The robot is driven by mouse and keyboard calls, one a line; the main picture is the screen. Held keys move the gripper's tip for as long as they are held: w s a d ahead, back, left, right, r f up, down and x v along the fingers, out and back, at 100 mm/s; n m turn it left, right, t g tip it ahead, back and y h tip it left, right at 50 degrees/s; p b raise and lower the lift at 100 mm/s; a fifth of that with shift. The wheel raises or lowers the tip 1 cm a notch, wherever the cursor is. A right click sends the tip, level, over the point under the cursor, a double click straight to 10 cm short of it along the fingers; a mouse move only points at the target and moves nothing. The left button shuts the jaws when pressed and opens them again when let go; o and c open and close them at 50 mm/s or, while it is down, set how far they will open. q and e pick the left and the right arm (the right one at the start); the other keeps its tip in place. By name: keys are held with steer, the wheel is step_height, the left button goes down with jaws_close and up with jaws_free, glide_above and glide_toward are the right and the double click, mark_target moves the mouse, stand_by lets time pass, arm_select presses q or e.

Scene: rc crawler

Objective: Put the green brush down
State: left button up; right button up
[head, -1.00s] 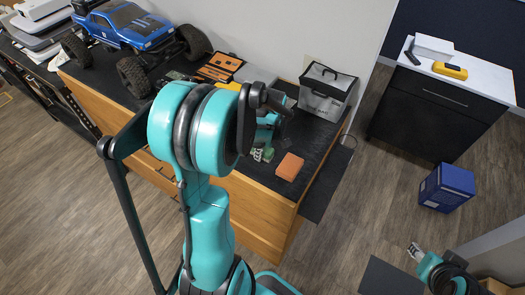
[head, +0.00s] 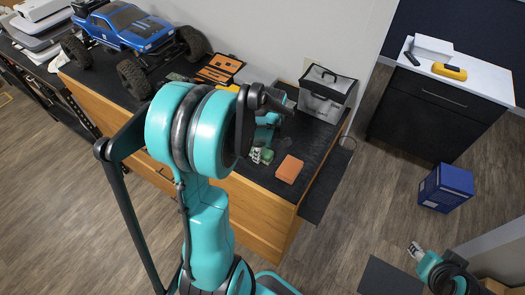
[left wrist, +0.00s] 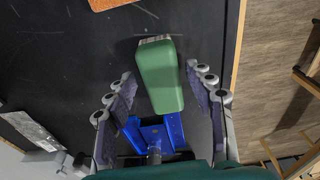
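The green brush (left wrist: 160,75) is on the black worktop (left wrist: 75,75), between the fingers of my left gripper (left wrist: 165,88) in the left wrist view. The fingers are spread, with gaps showing beside the brush. In the head view the brush (head: 267,156) shows as a small green patch beside my left gripper (head: 260,155), partly hidden by it. Whether its underside fully touches the worktop is hard to tell. My right gripper (head: 416,251) is far off at the lower right, over the floor; its opening is too small to judge.
An orange block (head: 289,169) lies close to the brush, near the worktop's front edge. A blue RC truck (head: 130,28) and an orange tool case (head: 219,68) are to the left.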

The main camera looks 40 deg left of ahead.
mark_target(265, 150)
arm_select(q)
steer(key=r, duration=0.6)
steer(key=shift+w+d+p, duration=0.15)
steer(key=shift+w+p, duration=0.1)
steer(key=shift+p, duration=0.05)
steer(key=shift+d+r, duration=0.1)
steer(key=shift+r, duration=0.2)
steer(key=s+d+r+m+t, duration=0.3)
steer(key=s+d+m, duration=0.1)
steer(key=d+m, duration=0.5)
steer(key=s+d+r+m+t+h, duration=0.1)
steer(key=s+d+r+m+t, duration=0.2)
steer(key=d+m, duration=0.5)
steer(key=shift+s+d+r+m+t, duration=0.25)
steer(key=shift+s+d+m+t, duration=0.15)
steer(key=shift+s+m+t, duration=0.5)
steer(key=shift+w, duration=0.25)
steer(key=shift+g, duration=0.3)
